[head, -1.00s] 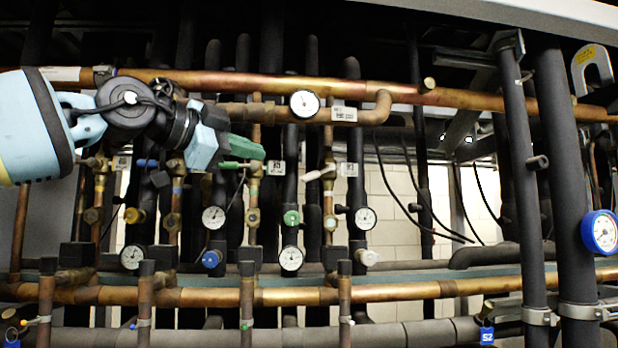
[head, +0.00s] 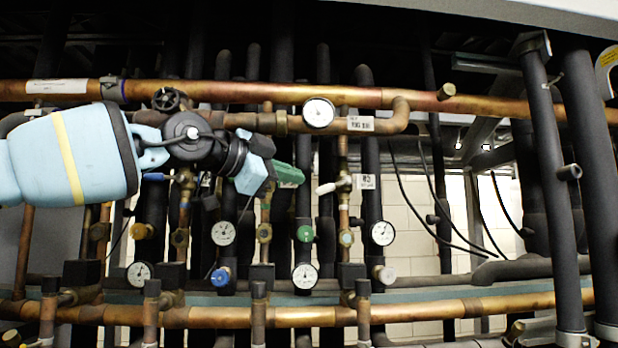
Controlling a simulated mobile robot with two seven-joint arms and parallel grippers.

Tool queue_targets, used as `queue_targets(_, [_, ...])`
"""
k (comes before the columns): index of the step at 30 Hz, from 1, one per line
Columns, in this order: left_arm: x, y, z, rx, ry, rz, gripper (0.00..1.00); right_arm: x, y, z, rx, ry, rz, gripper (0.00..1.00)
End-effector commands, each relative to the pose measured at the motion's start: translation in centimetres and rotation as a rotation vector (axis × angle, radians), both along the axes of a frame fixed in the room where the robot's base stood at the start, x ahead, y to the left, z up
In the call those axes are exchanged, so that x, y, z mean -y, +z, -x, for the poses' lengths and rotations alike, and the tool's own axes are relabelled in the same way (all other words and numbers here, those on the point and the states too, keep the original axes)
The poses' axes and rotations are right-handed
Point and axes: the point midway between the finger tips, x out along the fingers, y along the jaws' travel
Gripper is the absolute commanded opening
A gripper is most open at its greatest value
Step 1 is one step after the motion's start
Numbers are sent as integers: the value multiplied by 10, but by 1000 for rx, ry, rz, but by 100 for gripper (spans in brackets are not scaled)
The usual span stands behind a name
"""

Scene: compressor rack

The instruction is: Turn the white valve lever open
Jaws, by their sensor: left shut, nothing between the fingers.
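The white valve lever (head: 327,188) sticks out to the left, slightly downward, from a brass valve on a vertical copper pipe (head: 344,222) right of the middle. My right gripper is not in view.
A horizontal copper pipe (head: 230,93) runs above, with a round gauge (head: 318,112) and a bent pipe end. A blue lever (head: 155,177) is at left. Several gauges and a green knob (head: 305,234) sit below. Black cables hang at right, before a pale wall.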

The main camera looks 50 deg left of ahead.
Motion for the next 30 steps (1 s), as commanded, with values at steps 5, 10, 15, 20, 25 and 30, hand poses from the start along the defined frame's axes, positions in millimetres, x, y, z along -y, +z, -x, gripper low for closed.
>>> queue_targets(5, [1,-1,-23,1,1,1,0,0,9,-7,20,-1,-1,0])
queue_targets(10, [1,-3,-40,2,0,0,0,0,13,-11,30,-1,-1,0])
queue_targets(15, [2,-4,-50,2,1,1,0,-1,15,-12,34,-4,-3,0])
queue_targets(20, [2,-5,-53,3,0,1,0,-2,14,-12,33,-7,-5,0])
queue_targets(25, [2,-5,-53,2,1,1,0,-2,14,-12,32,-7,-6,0])
queue_targets(30, [1,-6,-53,2,1,2,0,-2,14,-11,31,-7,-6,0])
